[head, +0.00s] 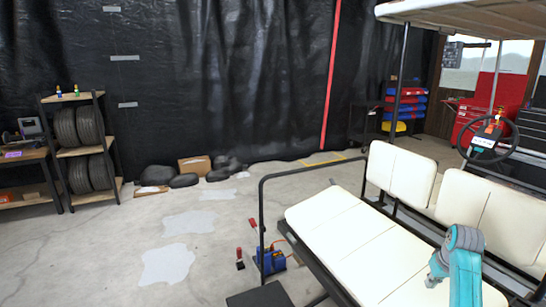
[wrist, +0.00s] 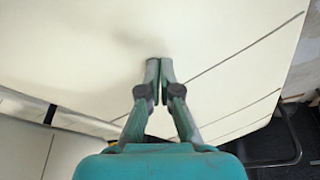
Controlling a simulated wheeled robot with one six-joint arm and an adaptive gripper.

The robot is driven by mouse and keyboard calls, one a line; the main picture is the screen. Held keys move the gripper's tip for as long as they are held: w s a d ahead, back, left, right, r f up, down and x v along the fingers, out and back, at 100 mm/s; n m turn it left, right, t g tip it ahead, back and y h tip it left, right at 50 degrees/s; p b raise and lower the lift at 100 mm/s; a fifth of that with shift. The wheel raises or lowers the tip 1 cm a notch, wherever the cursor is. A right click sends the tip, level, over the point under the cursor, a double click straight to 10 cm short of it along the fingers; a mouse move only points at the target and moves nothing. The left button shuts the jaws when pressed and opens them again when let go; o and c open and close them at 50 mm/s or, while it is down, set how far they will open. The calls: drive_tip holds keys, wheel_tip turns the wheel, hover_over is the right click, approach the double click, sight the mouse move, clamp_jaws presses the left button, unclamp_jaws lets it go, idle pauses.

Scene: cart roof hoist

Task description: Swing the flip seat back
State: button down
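The flip seat is a long cream cushion (head: 335,240) with seams across it, lying flat at the rear of the cart. Cream backrests (head: 400,175) stand upright behind it. My teal arm reaches over the cushion at lower right in the head view, where my gripper's fingertips cannot be made out. In the wrist view my gripper (wrist: 159,68) has its two fingers together, with only a thin gap and nothing visible between them. The fingertips are over a broad cream cushion panel (wrist: 90,45); I cannot tell whether they touch it.
A black bent rail (head: 262,205) rises at the seat's left end. A blue box (head: 270,261) with red-handled items stands on the floor beside it. The cart roof (head: 465,15) overhangs at upper right. A tire shelf (head: 82,150) stands far left.

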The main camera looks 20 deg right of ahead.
sight(430, 290)
drive_tip(key=shift+f, duration=2.55)
drive_tip(key=shift+r, duration=4.15)
